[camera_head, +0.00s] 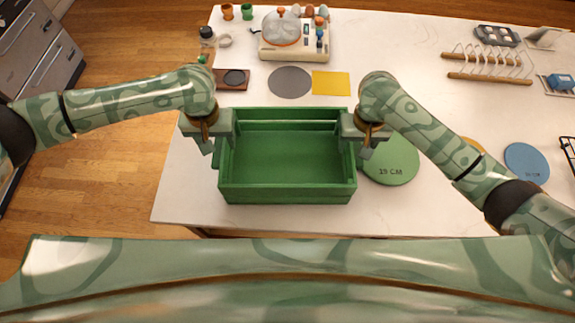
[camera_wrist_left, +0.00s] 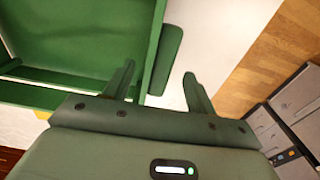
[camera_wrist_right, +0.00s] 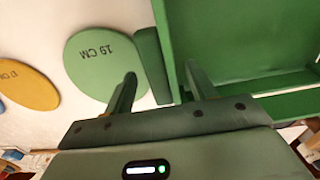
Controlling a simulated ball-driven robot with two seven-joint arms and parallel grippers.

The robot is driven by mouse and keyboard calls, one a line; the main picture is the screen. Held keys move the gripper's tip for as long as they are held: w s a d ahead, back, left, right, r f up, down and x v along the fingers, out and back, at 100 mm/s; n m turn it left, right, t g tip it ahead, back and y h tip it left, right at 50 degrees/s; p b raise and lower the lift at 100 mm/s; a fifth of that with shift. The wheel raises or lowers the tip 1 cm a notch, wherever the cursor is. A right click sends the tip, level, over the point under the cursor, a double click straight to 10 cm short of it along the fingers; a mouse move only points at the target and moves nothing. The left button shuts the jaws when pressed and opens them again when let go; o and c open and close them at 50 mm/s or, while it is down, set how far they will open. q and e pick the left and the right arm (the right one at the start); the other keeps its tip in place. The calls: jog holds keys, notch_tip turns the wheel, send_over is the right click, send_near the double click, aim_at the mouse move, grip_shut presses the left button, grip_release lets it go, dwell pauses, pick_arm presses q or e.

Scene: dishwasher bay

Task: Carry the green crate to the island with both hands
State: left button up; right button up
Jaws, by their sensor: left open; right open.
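The green crate (camera_head: 288,192) is empty and stands level on the white countertop, near its front edge. My left gripper (camera_head: 213,150) is at the crate's left end, pointing down. In the left wrist view its open fingers lie either side of a green handle bar (camera_wrist_left: 166,58) on the crate's end wall, one finger on the crate side. My right gripper (camera_head: 359,151) is at the right end in the same way, its open fingers either side of the other handle bar (camera_wrist_right: 152,64). I cannot tell whether any finger touches the crate.
A round green mat (camera_head: 392,166) marked 19 CM lies right of the crate, partly hidden by my right arm. A grey disc (camera_head: 290,82) and yellow square (camera_head: 331,83) lie behind it. A blue disc (camera_head: 526,163) and wooden rack (camera_head: 488,68) are further right. Wooden floor (camera_head: 110,175) is left.

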jog(key=shift+r, duration=0.25)
pick_arm(q)
notch_tip(320, 180, up, 9)
pick_arm(e)
notch_tip(320, 180, up, 12)
jog(key=shift+s+f, duration=0.15)
jog(key=shift+f, duration=0.1)
pick_arm(q)
jog(key=shift+s+f, duration=0.15)
